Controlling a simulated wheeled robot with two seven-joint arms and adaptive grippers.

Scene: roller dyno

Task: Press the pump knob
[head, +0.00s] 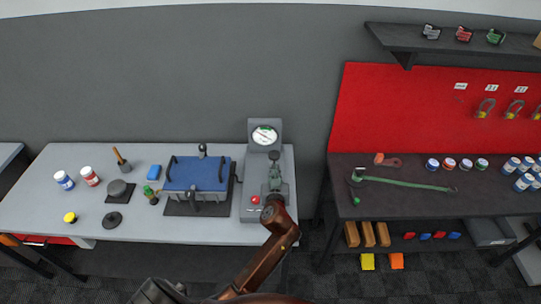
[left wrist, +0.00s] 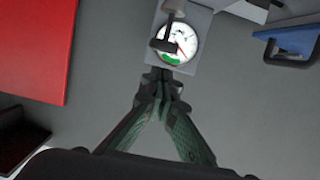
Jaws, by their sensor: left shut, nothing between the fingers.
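The pump unit (head: 250,215) is a grey block with an upright back at the right end of the light table. A round white gauge (head: 265,135) is on its back, and it also shows in the left wrist view (left wrist: 184,38). A dark knob (head: 273,155) shows just beyond my left gripper's tips; in the left wrist view the knob (left wrist: 163,45) overlaps the gauge. My left gripper (head: 274,166) is over the unit, shut and empty, its tips close to the knob. I cannot tell whether they touch. My arm hides part of the unit. My right gripper is not in view.
A red button (head: 255,199) is on the unit, left of my gripper. A blue case (head: 197,173) with black handles stands left of the unit. Jars, a brush and dark discs lie farther left. A dark bench (head: 440,205) stands right, across a gap.

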